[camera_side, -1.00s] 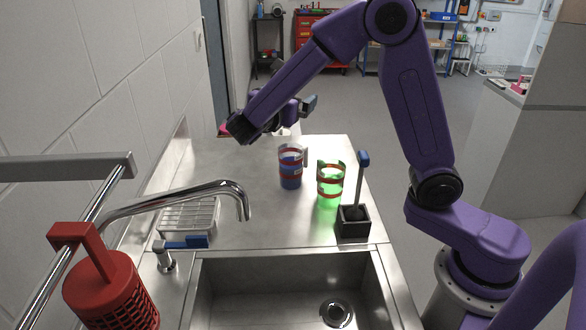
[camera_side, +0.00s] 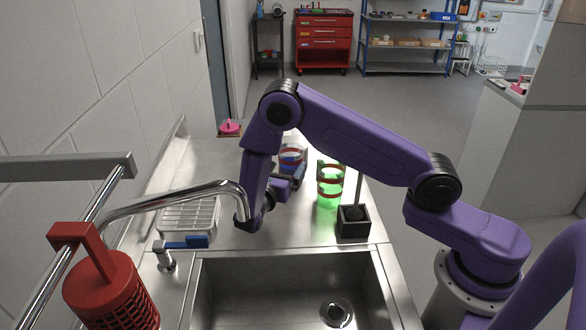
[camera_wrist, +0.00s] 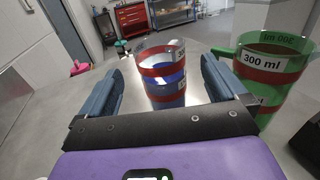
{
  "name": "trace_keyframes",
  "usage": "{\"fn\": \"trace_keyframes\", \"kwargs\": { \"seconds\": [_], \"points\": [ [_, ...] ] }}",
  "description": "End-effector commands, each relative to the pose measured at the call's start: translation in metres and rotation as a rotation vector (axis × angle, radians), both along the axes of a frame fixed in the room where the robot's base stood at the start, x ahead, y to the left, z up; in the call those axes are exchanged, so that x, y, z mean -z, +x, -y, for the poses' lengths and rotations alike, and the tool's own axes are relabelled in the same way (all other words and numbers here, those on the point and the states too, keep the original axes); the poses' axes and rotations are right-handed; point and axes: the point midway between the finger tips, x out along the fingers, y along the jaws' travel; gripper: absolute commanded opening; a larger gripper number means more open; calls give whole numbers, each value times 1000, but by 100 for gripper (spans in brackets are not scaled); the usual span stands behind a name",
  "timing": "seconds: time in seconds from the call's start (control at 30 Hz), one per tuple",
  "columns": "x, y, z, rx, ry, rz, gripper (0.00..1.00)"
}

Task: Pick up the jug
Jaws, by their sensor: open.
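A clear jug with red bands and a blue lower part (camera_side: 291,158) stands upright on the steel worktop, partly hidden behind my gripper (camera_side: 286,184). In the wrist view this blue jug (camera_wrist: 163,72) appears centred between my two open fingers (camera_wrist: 160,80); I cannot tell whether it is between the tips or just beyond them. A green jug with red bands (camera_side: 329,186) stands to its right. In the wrist view the green jug (camera_wrist: 262,75) shows a "300 ml" label and a handle, just right of the right finger. My gripper is low, open and empty.
The sink (camera_side: 290,285) is in front, with a curved tap (camera_side: 180,195). A wire rack (camera_side: 187,218) lies at left, and a red basket (camera_side: 110,290) at front left.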

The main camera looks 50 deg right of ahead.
Motion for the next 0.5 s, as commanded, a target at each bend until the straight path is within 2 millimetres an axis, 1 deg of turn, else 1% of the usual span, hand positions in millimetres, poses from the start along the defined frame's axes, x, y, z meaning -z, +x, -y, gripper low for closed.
{"fn": "trace_keyframes", "kwargs": {
  "seconds": [0.03,0.1,0.2,0.3,0.5],
  "points": [
    [15,0,0,0,-3,-5,98],
    [28,0,0,0,-2,-4,98],
    [41,0,0,0,0,-1,98],
    [46,1,3,2,1,1,98],
    [46,7,17,2,1,1,98]
  ]
}}
